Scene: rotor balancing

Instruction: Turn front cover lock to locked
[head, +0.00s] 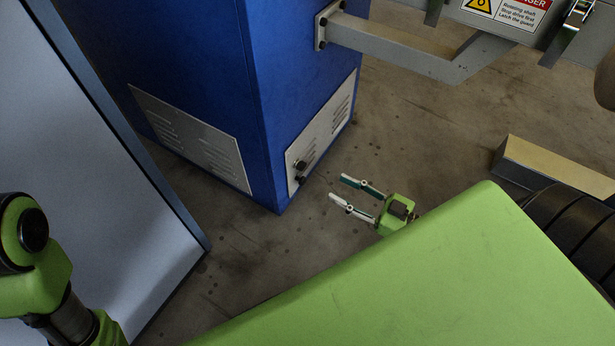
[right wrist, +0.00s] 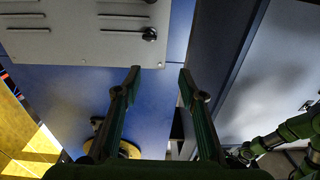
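A grey vent panel (head: 322,130) on the blue cabinet (head: 300,70) carries two small black knobs, an upper one (head: 300,165) and a lower one (head: 299,180). One knob also shows in the right wrist view (right wrist: 149,34). A metal latch (head: 579,13) hangs on a grey guard at the top right. I cannot tell which of these is the front cover lock. My right gripper (head: 338,189) is open and empty, to the right of the knobs and apart from them; its fingers (right wrist: 160,78) point towards the cabinet. My left gripper is out of view.
A grey bracket arm (head: 400,50) runs from the cabinet to the guard with its danger sign (head: 510,10). A light grey cabinet (head: 90,150) stands at the left. A yellow-topped beam (head: 560,168) lies at the right. Bare floor lies between the cabinets.

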